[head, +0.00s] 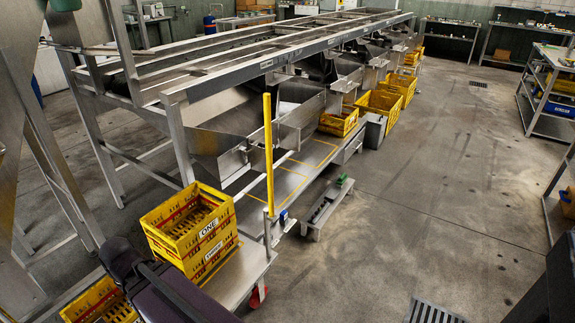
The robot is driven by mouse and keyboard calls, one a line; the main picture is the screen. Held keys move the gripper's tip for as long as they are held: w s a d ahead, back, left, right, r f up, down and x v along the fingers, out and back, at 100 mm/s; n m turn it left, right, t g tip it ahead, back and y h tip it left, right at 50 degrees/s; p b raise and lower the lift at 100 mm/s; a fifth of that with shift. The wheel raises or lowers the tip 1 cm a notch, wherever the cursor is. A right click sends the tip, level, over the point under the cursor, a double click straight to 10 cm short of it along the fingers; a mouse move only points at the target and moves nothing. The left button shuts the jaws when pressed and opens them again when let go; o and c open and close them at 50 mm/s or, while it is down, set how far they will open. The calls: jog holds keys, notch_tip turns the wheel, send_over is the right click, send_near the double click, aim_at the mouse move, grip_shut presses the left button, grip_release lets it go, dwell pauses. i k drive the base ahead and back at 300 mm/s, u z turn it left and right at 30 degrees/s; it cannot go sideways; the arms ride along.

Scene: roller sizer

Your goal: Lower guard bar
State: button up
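The guard bar (268,150) is a slim yellow bar in the head view. It stands upright at the near end of the roller sizer, its lower end at a short grey post (268,232) beside the low metal platform. A small blue-and-white part (283,217) sits near the foot of the bar. Nothing touches the bar's upper length. My gripper cannot be made out. A dark arm-like shape at the bottom left may be part of me, but no fingers show.
Stacked yellow crates (193,223) stand left of the bar, with another crate (100,303) at the bottom left. The steel sizer frame (260,68) runs behind. A low grey stand (327,208) is right of the bar. Open concrete floor (410,200) lies further right.

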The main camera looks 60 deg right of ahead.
aim_at(271, 217)
jog(key=z, duration=1.45)
jog(key=k, duration=0.95)
jog(key=i, duration=0.85)
jog(key=z, duration=0.05)
